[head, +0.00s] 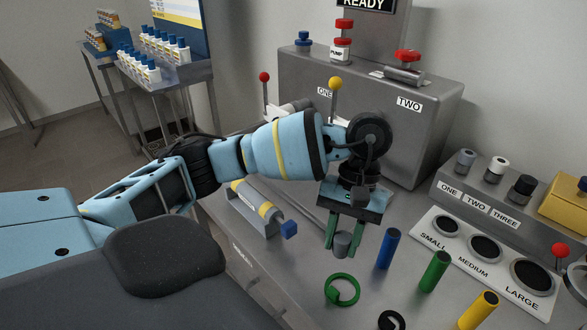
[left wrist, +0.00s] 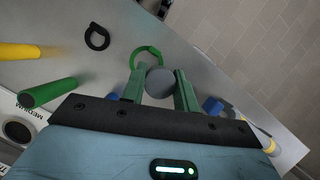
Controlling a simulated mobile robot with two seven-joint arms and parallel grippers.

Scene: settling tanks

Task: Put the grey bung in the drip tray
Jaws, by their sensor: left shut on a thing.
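My left gripper (head: 343,240) has green fingers and points down over the grey bench. It is shut on the grey bung (head: 342,246), a short grey cylinder held between the fingertips. In the left wrist view the bung (left wrist: 160,82) sits between the two fingers of the gripper (left wrist: 160,88). It appears to be held above the bench, near the green ring. I cannot pick out the drip tray for certain; my left arm covers part of the bench behind the gripper. My right gripper is not in view.
A green ring (head: 342,290) and blue (head: 388,248), green (head: 434,271) and yellow (head: 478,310) cylinders are close by. A label strip with three holes (head: 485,248) lies right. A grey cabinet (head: 400,130) stands behind; a blue-ended cylinder (head: 257,204) lies left.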

